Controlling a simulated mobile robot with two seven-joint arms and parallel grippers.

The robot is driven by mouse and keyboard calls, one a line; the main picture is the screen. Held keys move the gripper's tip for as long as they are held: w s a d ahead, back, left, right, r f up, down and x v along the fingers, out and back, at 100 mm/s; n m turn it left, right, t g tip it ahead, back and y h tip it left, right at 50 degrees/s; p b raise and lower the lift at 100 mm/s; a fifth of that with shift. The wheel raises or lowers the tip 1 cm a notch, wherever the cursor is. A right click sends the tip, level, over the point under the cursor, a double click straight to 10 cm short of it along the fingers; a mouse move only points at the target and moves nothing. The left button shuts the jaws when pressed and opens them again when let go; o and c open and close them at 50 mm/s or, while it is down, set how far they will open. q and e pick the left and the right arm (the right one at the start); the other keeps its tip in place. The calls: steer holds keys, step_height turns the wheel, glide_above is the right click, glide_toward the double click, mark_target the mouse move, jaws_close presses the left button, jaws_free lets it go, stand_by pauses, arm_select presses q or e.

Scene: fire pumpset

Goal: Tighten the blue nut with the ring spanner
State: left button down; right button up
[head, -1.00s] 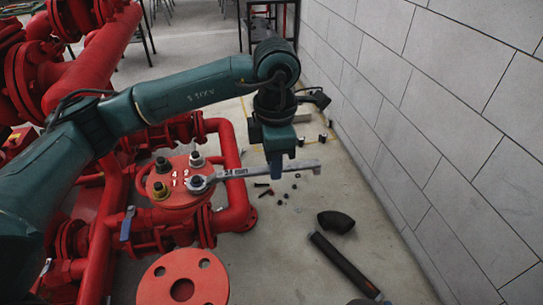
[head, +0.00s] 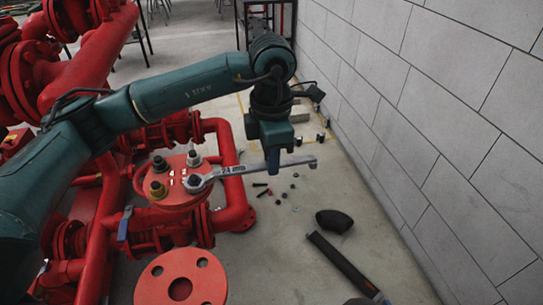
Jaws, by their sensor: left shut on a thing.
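The ring spanner (head: 240,170) is a long grey tool with size lettering on its shank. My left gripper (head: 272,164) is shut on its shank toward the right end and holds it about level. The spanner's left ring end sits at a stud on the round red flange (head: 172,201), around or on top of the nut there; I cannot tell how deep it sits. That nut (head: 195,181) is mostly hidden by the ring and its blue colour is not clear. Other studs on the flange carry a dark nut (head: 158,164), a pale nut (head: 194,159) and a yellowish nut (head: 158,189). My right gripper is not in view.
Red pipes (head: 230,165) surround the flange on the left and behind. A loose red flange (head: 181,283) is in front. A block wall (head: 420,110) bounds the right. A black elbow (head: 334,221), a dark pipe (head: 345,263) and small parts lie on the floor.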

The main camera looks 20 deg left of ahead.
arm_select(q)
steer(key=shift+r, duration=0.2)
steer(key=shift+r+p, duration=1.4)
steer(key=shift+r, duration=1.05)
